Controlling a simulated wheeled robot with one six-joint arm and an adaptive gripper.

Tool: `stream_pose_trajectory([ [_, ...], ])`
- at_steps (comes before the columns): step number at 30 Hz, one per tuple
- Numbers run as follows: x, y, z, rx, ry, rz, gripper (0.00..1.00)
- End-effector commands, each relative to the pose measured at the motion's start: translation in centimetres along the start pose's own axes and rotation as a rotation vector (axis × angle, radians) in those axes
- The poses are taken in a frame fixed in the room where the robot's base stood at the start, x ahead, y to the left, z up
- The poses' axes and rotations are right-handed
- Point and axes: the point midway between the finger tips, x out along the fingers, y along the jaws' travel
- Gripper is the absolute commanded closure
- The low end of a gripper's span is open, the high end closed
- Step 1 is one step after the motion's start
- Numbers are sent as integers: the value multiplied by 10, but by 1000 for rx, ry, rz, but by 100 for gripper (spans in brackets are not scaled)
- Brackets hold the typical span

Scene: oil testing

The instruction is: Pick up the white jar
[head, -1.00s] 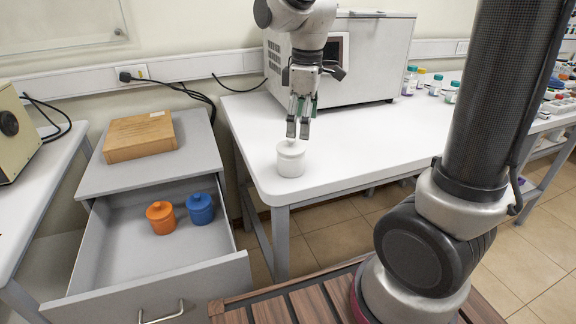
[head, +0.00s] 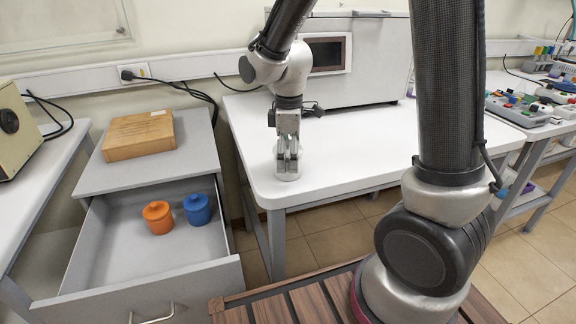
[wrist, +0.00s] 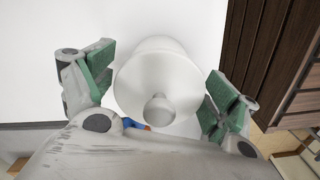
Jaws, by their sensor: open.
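The white jar (head: 288,174) stands upright on the white table near its left front corner. In the head view my gripper (head: 288,160) is down over it and hides most of it. The fingers are open, one on each side of the jar, with a visible gap at each side.
An open grey drawer left of the table holds an orange jar (head: 158,217) and a blue jar (head: 197,209). A wooden box (head: 139,136) lies on the cabinet. A large white machine (head: 365,65) stands behind my gripper. The table's middle is clear.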

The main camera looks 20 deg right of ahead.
Motion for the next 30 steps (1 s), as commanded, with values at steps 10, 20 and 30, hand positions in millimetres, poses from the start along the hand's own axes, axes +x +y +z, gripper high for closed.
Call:
stream_pose_trajectory([
  [10,0,0,0,0,0,0,57],
  [20,-6,0,0,1,1,1,57],
  [30,-73,1,-1,1,4,4,57],
])
